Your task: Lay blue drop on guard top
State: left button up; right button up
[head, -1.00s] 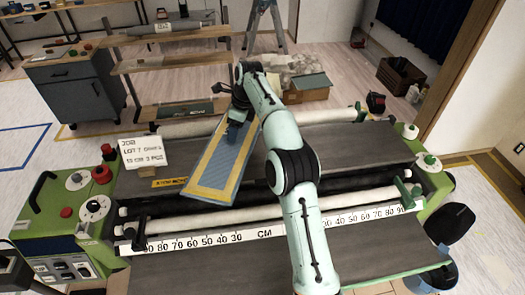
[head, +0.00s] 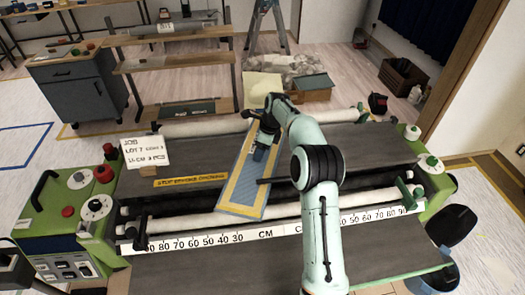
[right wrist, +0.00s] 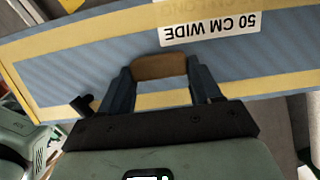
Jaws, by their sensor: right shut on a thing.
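The blue drop (head: 243,188) is a long blue sheet with a yellow border. In the head view it slants across the dark flat top of the machine, its near end close to the front roller. In the right wrist view the drop (right wrist: 95,70) carries a white "50 CM WIDE" label. My right gripper (head: 264,148) is shut on a brown tab (right wrist: 159,66) at the drop's edge. Whether the drop touches the surface below is unclear. The dark top (head: 190,165), with a yellow warning strip, may be the guard top. My left gripper is out of view.
A white job card (head: 147,152) stands at the top's left end. A front roller (head: 180,221) and a centimetre scale (head: 195,242) run along the near side. Green end housings with knobs flank the machine. The dark top right of my arm is clear.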

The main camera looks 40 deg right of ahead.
jog(key=shift+s+d+f, duration=0.2)
jog(key=shift+d+f, duration=0.1)
jog(key=shift+w+f, duration=0.1)
jog(key=shift+f, duration=0.2)
jog(key=shift+f, duration=0.1)
jog(key=o, duration=1.2)
jog(key=shift+c, duration=0.2)
jog(key=v, duration=1.2)
